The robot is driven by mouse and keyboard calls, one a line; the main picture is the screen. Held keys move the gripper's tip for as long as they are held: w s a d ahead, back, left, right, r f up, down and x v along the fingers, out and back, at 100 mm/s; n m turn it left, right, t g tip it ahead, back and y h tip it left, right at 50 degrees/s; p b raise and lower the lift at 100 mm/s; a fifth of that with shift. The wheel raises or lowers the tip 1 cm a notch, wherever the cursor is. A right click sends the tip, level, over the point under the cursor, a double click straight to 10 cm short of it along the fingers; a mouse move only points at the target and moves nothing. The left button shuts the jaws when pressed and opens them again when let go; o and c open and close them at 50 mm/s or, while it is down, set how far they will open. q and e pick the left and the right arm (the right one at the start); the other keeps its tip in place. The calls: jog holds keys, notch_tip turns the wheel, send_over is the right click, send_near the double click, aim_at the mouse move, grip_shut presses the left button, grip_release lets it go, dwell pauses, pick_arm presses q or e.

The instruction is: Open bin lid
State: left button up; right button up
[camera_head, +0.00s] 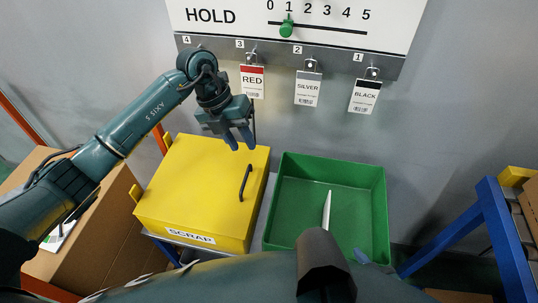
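The yellow bin (190,214) marked SCRAP stands left of centre with its flat yellow lid (205,180) closed. A dark bar handle (245,183) stands on the lid near its right edge. My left gripper (239,141) points down over the back right part of the lid, beyond the handle. Its two blue fingertips are apart with nothing between them. My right arm crosses the bottom of the view, and the fingers of its gripper are mostly hidden, with a blue tip (361,257) showing by the green bin.
A green open bin (362,210) with a pale pointed object (327,212) in it stands right of the yellow bin. Tags hang from a wall rail (330,60) behind. A blue frame (500,235) is at right, a cardboard box (105,245) at left.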

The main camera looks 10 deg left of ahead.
aim_at(247, 171)
pick_arm(q)
jog(key=shift+y, duration=0.9)
jog(key=f, duration=0.4)
jog(key=w+f, duration=0.1)
jog(key=f, duration=0.7)
jog(key=shift+w+p, duration=0.3)
jog(key=shift+w, duration=0.05)
jog(key=shift+r, duration=0.1)
jog(key=shift+c, duration=0.2)
grip_shut()
